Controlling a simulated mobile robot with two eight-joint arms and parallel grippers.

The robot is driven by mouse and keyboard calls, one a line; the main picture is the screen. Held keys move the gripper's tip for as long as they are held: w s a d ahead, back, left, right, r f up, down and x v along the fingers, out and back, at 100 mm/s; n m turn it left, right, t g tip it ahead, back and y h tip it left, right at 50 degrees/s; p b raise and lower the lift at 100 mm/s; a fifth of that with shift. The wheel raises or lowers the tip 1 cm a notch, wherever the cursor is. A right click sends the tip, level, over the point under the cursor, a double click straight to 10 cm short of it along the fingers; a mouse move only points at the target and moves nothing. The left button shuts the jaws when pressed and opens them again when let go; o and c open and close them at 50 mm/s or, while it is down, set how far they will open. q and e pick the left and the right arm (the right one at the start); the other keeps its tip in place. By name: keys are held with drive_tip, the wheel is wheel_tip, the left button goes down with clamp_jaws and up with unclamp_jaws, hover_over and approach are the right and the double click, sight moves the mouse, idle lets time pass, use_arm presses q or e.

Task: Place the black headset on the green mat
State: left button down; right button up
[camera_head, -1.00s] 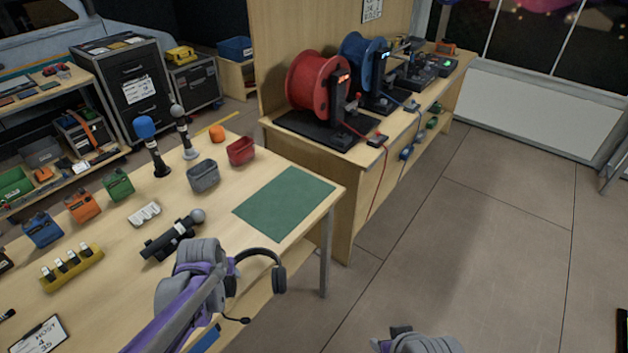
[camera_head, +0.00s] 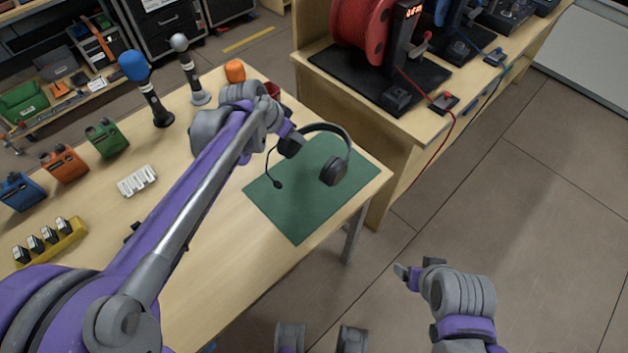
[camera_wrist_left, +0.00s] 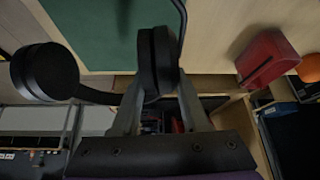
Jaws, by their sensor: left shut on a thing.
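The black headset (camera_head: 334,171) is in my left gripper (camera_head: 291,138), held by one ear cup, with its band arching to the right and its mic boom hanging on the left. It appears over the upper part of the green mat (camera_head: 305,212); I cannot tell whether it touches it. In the left wrist view, the fingers (camera_wrist_left: 160,95) close on one ear cup and the other ear cup (camera_wrist_left: 45,72) sticks out to the left, with the mat (camera_wrist_left: 95,30) behind. My right gripper (camera_head: 416,269) is over the floor, away from the table; its jaw opening is unclear.
A red bin (camera_wrist_left: 262,58) stands close beside my left gripper. A blue-topped microphone (camera_head: 145,85) and a grey-topped one (camera_head: 190,68) stand upright at the table's back. Coloured containers line the left side. A bench with a red cable reel (camera_head: 362,30) stands behind the mat.

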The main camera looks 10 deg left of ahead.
use_arm(q)
drive_tip(key=shift+w+d+r+m+h+b, duration=0.25)
drive_tip(key=shift+r+m, duration=0.1)
drive_tip(key=shift+r, duration=0.2)
drive_tip(key=shift+w+d+r+m+h+b, duration=0.15)
drive_tip(key=shift+w+d+r+m+h, duration=0.15)
drive_tip(key=shift+r, duration=0.2)
drive_tip(key=shift+s+f, duration=0.1)
drive_tip(key=shift+f, duration=0.15)
drive_tip(key=b, duration=0.1)
hover_over(301, 165)
wheel_tip(301, 165, down, 9)
drive_tip(key=shift+a+r, duration=0.1)
drive_tip(key=shift+r, duration=0.05)
drive_tip(key=shift+c, duration=2)
unclamp_jaws()
